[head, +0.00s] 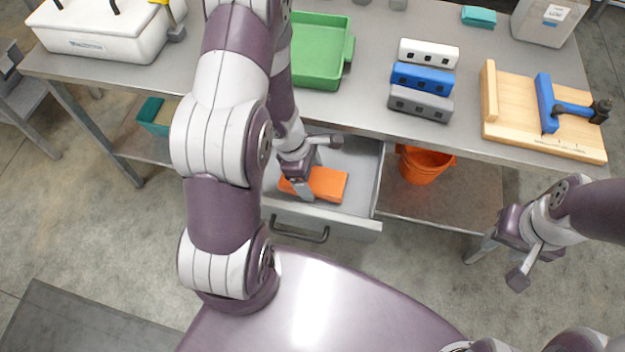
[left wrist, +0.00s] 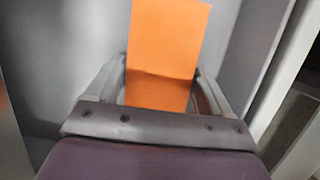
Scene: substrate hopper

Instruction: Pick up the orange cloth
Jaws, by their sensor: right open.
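The orange cloth (head: 328,184) is a folded, flat block in the open grey drawer (head: 368,182) under the table. My left gripper (head: 302,186) reaches down into the drawer at the cloth's left part and covers some of it. In the left wrist view the cloth (left wrist: 165,45) lies between the two fingers (left wrist: 162,85), one on each side and close to its edges. Whether they press on it I cannot tell. My right gripper (head: 497,266) is open and empty, in front of the table at the right.
On the steel table stand a green tray (head: 318,75), white, blue and grey blocks (head: 422,79), a wooden board (head: 520,95) with a blue tool, and a white cooler (head: 105,35). An orange bucket (head: 424,168) sits on the lower shelf. The drawer walls surround my left gripper closely.

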